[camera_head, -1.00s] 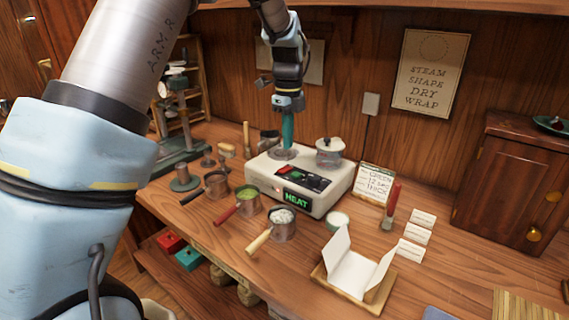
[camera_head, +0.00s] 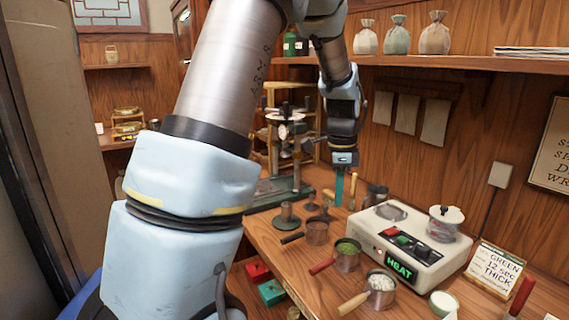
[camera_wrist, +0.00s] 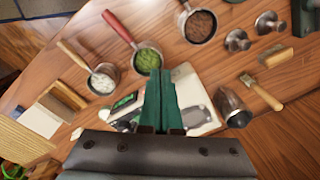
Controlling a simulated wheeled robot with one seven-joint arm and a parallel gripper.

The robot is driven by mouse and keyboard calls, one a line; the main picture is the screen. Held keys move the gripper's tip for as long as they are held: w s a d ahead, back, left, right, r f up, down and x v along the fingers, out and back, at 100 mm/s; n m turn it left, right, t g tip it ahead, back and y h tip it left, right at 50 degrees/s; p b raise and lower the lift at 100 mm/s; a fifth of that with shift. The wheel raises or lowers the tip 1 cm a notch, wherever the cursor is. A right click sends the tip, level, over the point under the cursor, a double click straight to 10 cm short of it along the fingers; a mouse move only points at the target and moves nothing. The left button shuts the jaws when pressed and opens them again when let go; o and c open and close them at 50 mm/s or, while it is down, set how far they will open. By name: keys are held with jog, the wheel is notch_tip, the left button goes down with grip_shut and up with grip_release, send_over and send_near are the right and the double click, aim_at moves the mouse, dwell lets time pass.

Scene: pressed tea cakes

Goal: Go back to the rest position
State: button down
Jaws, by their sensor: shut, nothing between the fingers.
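My gripper (camera_head: 339,186) hangs from my arm, pointing down, above the left side of the counter. Its teal fingers are together with nothing between them. In the wrist view the shut fingers (camera_wrist: 163,100) cover part of the white heater and point toward the pans. In the head view the gripper is left of the heater (camera_head: 412,246) and clear of it. The heater's display reads HEAT in green.
Pans of white (camera_head: 380,282), green (camera_head: 346,250) and dark (camera_wrist: 201,23) leaf stand before the heater. A press (camera_head: 292,150) stands behind them on the left. A glass pot (camera_head: 445,222) is on the heater's right. A shelf (camera_head: 430,62) with cloth bags runs above.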

jog(key=s+a+n, duration=0.4)
jog(key=a+n, duration=0.2)
jog(key=a, duration=0.1)
jog(key=s+a+f+n, duration=0.1)
jog(key=s+a+n, duration=0.3)
jog(key=a+n, duration=0.2)
jog(key=s+a+f+n+t, duration=0.1)
jog(key=s+a+n, duration=0.3)
jog(key=a+n, duration=0.2)
jog(key=shift+a+n, duration=0.3)
jog(key=shift+a, duration=0.85)
